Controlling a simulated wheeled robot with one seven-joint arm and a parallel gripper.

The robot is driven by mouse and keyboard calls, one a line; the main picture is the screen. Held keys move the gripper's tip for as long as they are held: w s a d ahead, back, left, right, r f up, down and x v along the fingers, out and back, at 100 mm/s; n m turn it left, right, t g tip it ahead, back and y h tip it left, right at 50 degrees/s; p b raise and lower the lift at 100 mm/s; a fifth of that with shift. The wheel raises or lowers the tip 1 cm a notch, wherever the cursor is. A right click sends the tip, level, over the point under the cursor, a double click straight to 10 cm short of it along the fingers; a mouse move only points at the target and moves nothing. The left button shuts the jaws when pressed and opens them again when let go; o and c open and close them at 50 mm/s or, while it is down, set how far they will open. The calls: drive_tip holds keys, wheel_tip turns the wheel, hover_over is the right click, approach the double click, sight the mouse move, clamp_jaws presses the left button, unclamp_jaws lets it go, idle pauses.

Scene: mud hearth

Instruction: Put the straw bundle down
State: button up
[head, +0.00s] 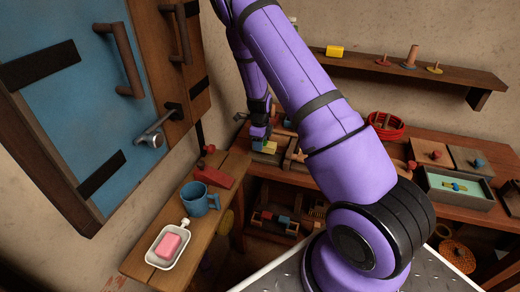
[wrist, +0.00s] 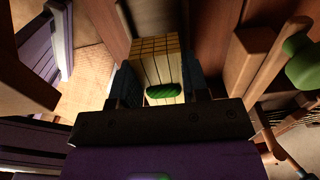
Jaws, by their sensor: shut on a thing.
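The straw bundle (wrist: 157,62) is a pale yellow block of straws with a green band, seen in the middle of the wrist view. My gripper (wrist: 160,84) is shut on it, one dark finger on each side. In the head view my gripper (head: 260,136) is at the far end of the purple arm, low over the left part of the long workbench. The straw bundle (head: 268,148) shows there as a small yellow patch under the fingers. I cannot tell whether its lower end touches the surface below.
Wooden pieces (head: 295,155) stand right beside the gripper. A red ring coil (head: 386,126) and a pale green tray (head: 460,186) lie farther right on the bench. A blue mug (head: 200,198), a red wedge (head: 214,173) and a soap dish (head: 166,248) stand on the left bench.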

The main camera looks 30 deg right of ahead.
wheel_tip(320, 180, down, 3)
drive_tip(key=shift+f, duration=0.2)
drive_tip(key=shift+s+f, duration=0.15)
drive_tip(key=shift+f, duration=0.15)
